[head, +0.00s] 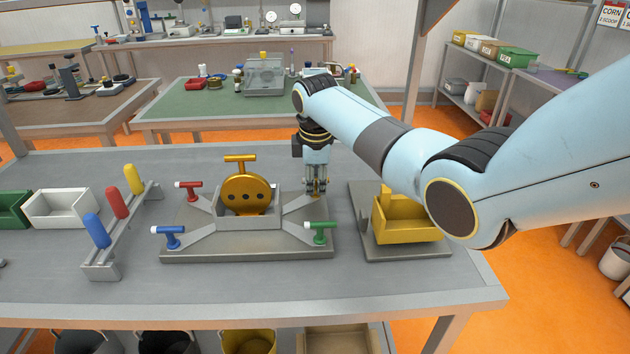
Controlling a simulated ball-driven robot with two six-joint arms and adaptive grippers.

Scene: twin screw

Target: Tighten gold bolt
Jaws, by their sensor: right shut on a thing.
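A grey fixture plate (250,251) lies on the bench, with arms to its corners. A gold disc (246,195) stands at its middle, with a gold T-shaped handle (240,159) above it. Red (188,186), blue (168,234) and green (319,229) T-handled bolts stand at three corners. My right gripper (316,191) points straight down at the rear right corner and is shut on the bolt there. That bolt, by its place the gold bolt, is almost wholly hidden by the fingers. My left gripper is not in view.
A yellow bin (403,220) on a grey plate stands right of the fixture, below my right arm. A rack (124,225) with blue, red and yellow upright handles stands left. White (66,209) and green (10,209) bins are farther left. The front bench strip is clear.

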